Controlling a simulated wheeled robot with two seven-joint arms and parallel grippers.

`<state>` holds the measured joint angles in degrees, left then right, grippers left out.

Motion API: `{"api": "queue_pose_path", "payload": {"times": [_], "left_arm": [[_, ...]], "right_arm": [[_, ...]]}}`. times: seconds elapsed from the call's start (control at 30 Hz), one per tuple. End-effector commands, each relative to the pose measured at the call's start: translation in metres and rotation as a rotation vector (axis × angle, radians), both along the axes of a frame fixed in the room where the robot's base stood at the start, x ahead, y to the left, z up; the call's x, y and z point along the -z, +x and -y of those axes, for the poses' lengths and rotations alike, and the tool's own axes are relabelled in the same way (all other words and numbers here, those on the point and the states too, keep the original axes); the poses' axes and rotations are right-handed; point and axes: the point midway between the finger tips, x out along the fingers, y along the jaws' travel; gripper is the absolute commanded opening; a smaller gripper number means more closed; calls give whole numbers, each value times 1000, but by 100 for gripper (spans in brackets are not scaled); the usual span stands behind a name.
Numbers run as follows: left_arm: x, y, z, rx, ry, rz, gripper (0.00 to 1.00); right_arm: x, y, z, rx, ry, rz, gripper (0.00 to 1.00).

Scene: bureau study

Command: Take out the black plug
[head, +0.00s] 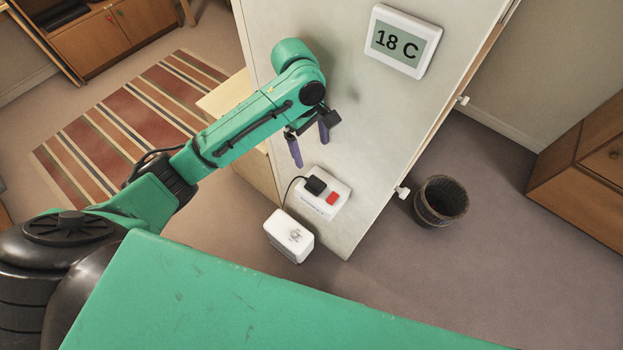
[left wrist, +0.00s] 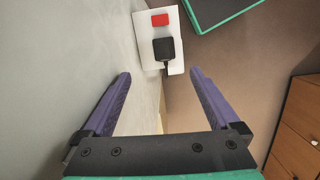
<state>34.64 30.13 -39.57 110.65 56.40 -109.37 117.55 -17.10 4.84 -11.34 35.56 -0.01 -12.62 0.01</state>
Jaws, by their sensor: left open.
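The black plug (head: 315,185) sits in a white wall socket (head: 324,208) low on the pale panel, beside a red switch (head: 332,198). A dark cord runs from the plug to a white box (head: 289,237) below it. In the left wrist view the plug (left wrist: 164,49) lies ahead, beyond the fingertips, with the red switch (left wrist: 160,20) past it. My left gripper (head: 308,143) is open and empty, above the socket and apart from the plug; its two purple fingers also show in the left wrist view (left wrist: 161,80). My right gripper is not in view.
A thermostat display reading 18 C (head: 402,41) is higher on the panel. A wicker basket (head: 441,201) stands on the floor to the right, near wooden drawers (head: 585,165). A striped rug (head: 130,120) lies at the left. Floor around the basket is clear.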

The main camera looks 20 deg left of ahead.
Motion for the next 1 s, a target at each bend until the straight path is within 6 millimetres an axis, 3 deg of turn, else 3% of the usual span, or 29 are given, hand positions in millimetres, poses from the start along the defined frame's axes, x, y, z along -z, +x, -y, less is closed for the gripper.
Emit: {"api": "queue_pose_path", "payload": {"times": [0.07, 0.17, 0.4, 0.8, 1.0], "left_arm": [[-3, 2, -4, -46, 17, -18, 95], [8, 0, -2, -60, 20, -27, 95], [68, -4, 6, -58, 19, -25, 95], [132, -11, 13, -57, 16, -21, 95], [140, -11, 14, -55, 15, -17, 95]], "right_arm": [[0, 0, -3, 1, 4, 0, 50], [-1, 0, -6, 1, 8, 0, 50], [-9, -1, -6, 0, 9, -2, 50], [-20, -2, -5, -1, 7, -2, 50], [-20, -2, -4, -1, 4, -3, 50]]}}
